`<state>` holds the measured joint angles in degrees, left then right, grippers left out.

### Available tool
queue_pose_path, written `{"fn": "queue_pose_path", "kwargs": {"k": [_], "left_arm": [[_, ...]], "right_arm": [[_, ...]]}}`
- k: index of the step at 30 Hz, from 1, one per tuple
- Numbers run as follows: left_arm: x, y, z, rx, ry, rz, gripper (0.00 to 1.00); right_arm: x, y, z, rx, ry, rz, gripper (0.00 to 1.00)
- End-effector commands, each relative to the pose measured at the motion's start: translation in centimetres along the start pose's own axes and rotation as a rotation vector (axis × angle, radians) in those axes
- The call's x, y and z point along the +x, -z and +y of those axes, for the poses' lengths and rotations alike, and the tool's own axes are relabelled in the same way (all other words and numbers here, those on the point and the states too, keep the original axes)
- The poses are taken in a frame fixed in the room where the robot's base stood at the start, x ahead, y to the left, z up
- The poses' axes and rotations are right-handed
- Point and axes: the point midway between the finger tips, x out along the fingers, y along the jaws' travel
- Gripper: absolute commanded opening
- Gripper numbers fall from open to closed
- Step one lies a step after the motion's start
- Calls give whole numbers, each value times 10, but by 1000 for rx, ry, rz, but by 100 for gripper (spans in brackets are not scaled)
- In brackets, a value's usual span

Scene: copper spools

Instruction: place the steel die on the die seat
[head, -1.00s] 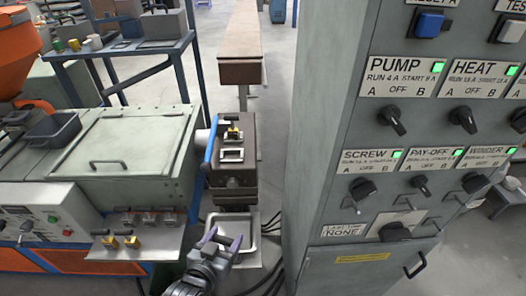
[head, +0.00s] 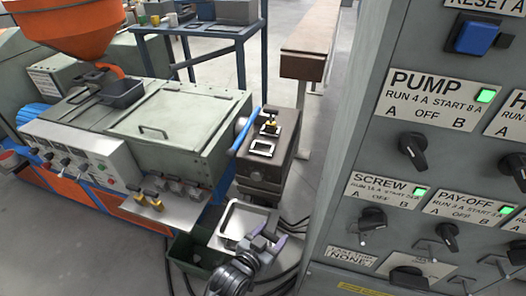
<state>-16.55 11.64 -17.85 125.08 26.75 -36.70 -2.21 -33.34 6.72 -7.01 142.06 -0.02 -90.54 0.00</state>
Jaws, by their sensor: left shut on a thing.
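My left gripper (head: 268,236) is at the lower right of the pale metal tray (head: 229,214) in the head view. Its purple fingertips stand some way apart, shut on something. The thing between them is too small and dark to make out. The dark die-head block (head: 279,171) stands behind the tray. Its top bears an empty square frame (head: 262,148) and, farther back, a second frame with a yellow-and-black piece (head: 270,126). I cannot tell which of these is the die seat. I cannot pick out the steel die. My right gripper is not in view.
A grey control cabinet (head: 345,170) with knobs rises close on the right. The machine's shelf (head: 180,208) at left carries several small yellow and grey pieces. A dark green bin (head: 190,252) stands below the tray. Black cables lie on the floor.

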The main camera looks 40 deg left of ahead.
Motion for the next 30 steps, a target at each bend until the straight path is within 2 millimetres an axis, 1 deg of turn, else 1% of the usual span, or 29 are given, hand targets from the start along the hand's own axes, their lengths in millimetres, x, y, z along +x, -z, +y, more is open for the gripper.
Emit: {"fn": "queue_pose_path", "kwargs": {"k": [2, 5, 8, 11, 14, 17, 18, 20, 21, 24, 27, 30], "left_arm": [[11, -1, -9, -7, 31, 7, 0], [27, 11, -22, -24, 73, 12, 0], [42, 28, -35, -39, 112, 13, 0], [56, 54, -48, -54, 147, 14, 0], [68, 88, -62, -67, 181, 16, 0], [79, 130, -77, -81, 215, 17, 0], [82, 147, -82, -85, 225, 17, 0], [86, 172, -89, -90, 238, 16, 0], [88, 188, -92, -92, 243, 16, 0], [90, 223, -99, -96, 254, 13, 0], [89, 253, -103, -97, 258, 13, 0], [86, 275, -104, -97, 260, 10, 0]], "right_arm": [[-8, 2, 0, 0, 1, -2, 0], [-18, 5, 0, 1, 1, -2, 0], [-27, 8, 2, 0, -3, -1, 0], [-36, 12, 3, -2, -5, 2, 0], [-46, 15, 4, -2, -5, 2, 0], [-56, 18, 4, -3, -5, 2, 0], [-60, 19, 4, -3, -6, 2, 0], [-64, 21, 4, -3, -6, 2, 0], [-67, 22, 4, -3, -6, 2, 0], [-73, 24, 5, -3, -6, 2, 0], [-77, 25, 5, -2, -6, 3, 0], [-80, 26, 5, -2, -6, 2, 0]]}}
